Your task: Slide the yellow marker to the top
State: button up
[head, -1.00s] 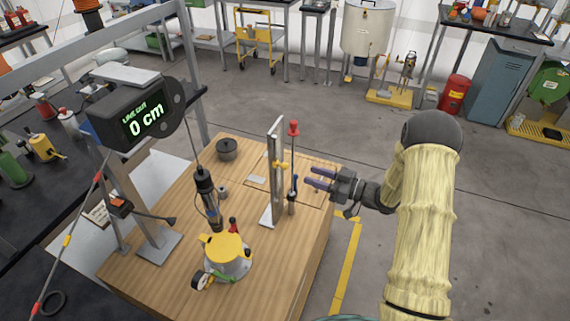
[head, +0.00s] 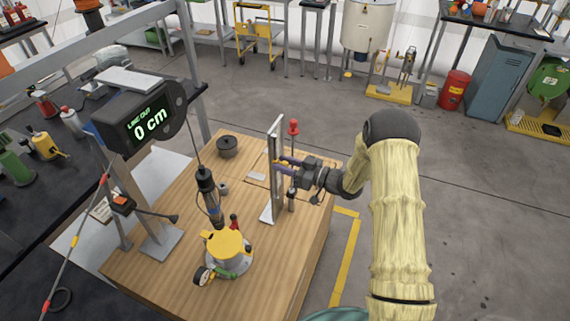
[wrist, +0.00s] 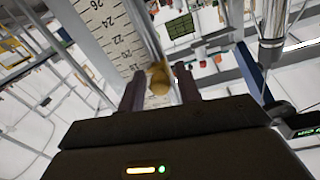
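The yellow marker (wrist: 160,78) is a small rounded piece beside the numbered scale (wrist: 108,30), near the 18 to 20 marks in the wrist view. In the head view the scale's upright post (head: 275,150) stands on the wooden table, and the marker is mostly hidden by my fingers. My gripper (head: 281,165) reaches in from the right at the post's upper half. In the wrist view its two dark fingers lie on either side of the marker, apart, with a gap visible. I cannot tell whether either finger touches it.
A red knob (head: 293,127) tops a thin rod just right of the post. A yellow-topped device (head: 225,245), a hanging dark cylinder (head: 208,190) and a dark pot (head: 227,146) are left of it.

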aim_at(272, 142)
grip_shut()
notch_tip(272, 142, up, 7)
jog(key=p, duration=0.2)
jog(key=shift+w+r+p, duration=0.1)
jog(key=shift+r+p, duration=0.1)
jog(key=shift+p, duration=0.15)
jog(key=shift+o, duration=0.8)
grip_release()
jog(key=shift+r, duration=0.1)
jog(key=shift+o, duration=0.5)
jog(key=shift+d, duration=0.1)
jog(key=b+v, duration=0.4)
jog(key=v, duration=1.3)
jog(key=shift+d, duration=0.15)
